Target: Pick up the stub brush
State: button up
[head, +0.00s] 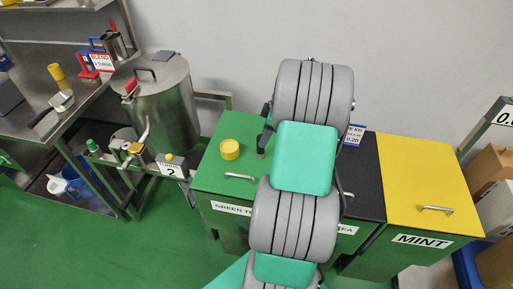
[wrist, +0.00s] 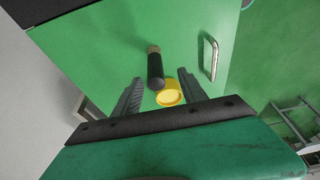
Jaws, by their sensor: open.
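The likely stub brush is a short black cylinder with a tan end (wrist: 155,70). In the wrist view it stands out over the green lid between my fingers, with a gap on each side. In the head view a small dark upright piece, probably the same thing, shows beside my arm (head: 263,143). My gripper (wrist: 160,77) is open, its two grey fingers apart and nothing clasped. I cannot tell how far the fingertips are from the brush. In the head view my arm hides the gripper.
A yellow round piece (wrist: 169,93) lies close beside the brush, near the right finger; it also shows on the green lid (head: 230,149). The lid has a metal handle (wrist: 209,57). A black lid and a yellow MINT lid (head: 422,175) lie to the right. A steel pot (head: 168,105) stands left.

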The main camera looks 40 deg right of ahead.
aim_at(258, 149)
jog(key=x, duration=0.1)
jog(key=b+x, duration=0.1)
jog(key=x, duration=0.1)
jog(key=shift+w+d, duration=0.2)
jog(key=shift+d, duration=0.05)
jog(key=p+x, duration=0.1)
jog(key=x, duration=0.6)
jog(key=shift+d+f+p, duration=0.1)
jog(key=shift+d+p, duration=0.05)
jog(key=shift+p, duration=0.15)
jog(key=shift+c, duration=0.3)
grip_shut()
